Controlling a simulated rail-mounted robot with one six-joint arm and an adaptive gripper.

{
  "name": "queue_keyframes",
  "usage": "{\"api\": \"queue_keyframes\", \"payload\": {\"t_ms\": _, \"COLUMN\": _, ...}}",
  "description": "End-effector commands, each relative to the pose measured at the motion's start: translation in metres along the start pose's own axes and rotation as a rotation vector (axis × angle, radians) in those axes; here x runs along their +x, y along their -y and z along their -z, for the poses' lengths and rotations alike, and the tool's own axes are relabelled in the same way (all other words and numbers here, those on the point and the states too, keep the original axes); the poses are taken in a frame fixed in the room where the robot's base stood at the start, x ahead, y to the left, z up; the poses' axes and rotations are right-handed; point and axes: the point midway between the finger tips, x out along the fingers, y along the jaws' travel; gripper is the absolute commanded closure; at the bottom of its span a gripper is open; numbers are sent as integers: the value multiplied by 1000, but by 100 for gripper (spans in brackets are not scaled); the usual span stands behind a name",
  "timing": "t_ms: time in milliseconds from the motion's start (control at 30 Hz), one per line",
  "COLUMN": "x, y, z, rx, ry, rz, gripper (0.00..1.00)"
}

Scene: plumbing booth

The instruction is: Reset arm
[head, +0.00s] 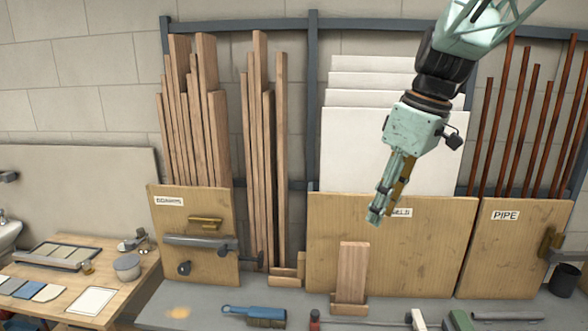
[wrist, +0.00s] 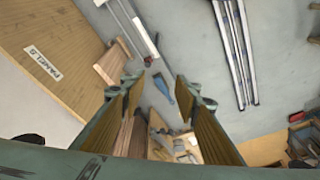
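My arm reaches down from the top right of the head view. My gripper (head: 376,218) hangs tilted in the air in front of the wooden panel bin (head: 400,255), covering part of its label. In the wrist view my gripper (wrist: 158,82) has its two fingers apart with a clear gap. Nothing sits between the fingertips; the bench and floor show far behind them.
Upright boards (head: 200,110) and copper pipes (head: 520,120) stand in racks on either side of the white panels (head: 370,150). A blue-handled brush (head: 255,314) and other tools lie on the grey bench (head: 150,310). A wooden table (head: 120,285) stands at left.

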Motion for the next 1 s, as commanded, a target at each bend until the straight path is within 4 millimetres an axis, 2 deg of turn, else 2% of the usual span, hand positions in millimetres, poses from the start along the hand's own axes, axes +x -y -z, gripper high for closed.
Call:
{"api": "queue_keyframes", "payload": {"t_ms": 500, "x": -26, "y": 71, "z": -54, "rx": 198, "ry": 3, "rz": -72, "gripper": 71}}
{"api": "queue_keyframes", "payload": {"t_ms": 1000, "x": -35, "y": 136, "z": -112, "rx": 390, "ry": -13, "rz": -140, "gripper": 71}}
